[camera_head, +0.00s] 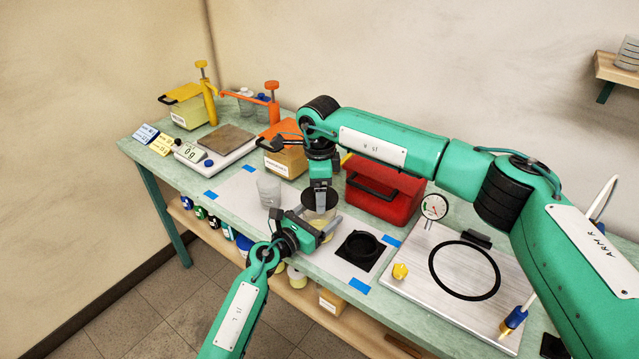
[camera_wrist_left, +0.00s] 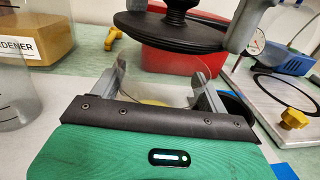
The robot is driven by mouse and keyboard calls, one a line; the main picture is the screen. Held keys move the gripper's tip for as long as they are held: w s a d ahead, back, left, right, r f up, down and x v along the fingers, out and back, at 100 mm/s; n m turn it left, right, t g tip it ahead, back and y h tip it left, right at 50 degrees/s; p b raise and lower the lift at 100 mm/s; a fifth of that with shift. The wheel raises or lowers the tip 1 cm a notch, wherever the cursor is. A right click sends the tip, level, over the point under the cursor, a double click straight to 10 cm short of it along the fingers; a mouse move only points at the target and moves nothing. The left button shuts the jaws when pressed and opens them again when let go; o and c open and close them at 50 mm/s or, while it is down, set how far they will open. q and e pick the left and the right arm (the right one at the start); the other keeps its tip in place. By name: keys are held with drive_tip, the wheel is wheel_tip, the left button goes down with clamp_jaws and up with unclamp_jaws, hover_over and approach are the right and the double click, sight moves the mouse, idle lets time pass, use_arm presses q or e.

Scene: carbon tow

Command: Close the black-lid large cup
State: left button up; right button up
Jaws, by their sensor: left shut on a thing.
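The large clear cup (camera_head: 318,227) stands near the table's front, with some yellowish content low inside. My left gripper (camera_head: 324,232) is shut around its sides; in the left wrist view the cup (camera_wrist_left: 150,82) sits between the two grey fingers. The round black lid (camera_head: 320,204) is above the cup's mouth, held by my right gripper (camera_head: 320,188) from above. I cannot tell whether lid and rim touch. The fingers hide part of the cup.
An empty clear cup (camera_head: 269,190) stands to the left. A red box (camera_head: 383,190) is close behind on the right. A scale (camera_head: 222,143) stands farther left.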

idle(0.5)
drive_tip(key=shift+f, duration=0.85)
drive_tip(key=shift+f, duration=0.55)
drive_tip(key=o, duration=0.9)
wheel_tip(320, 180, up, 12)
drive_tip(key=shift+f, duration=0.1)
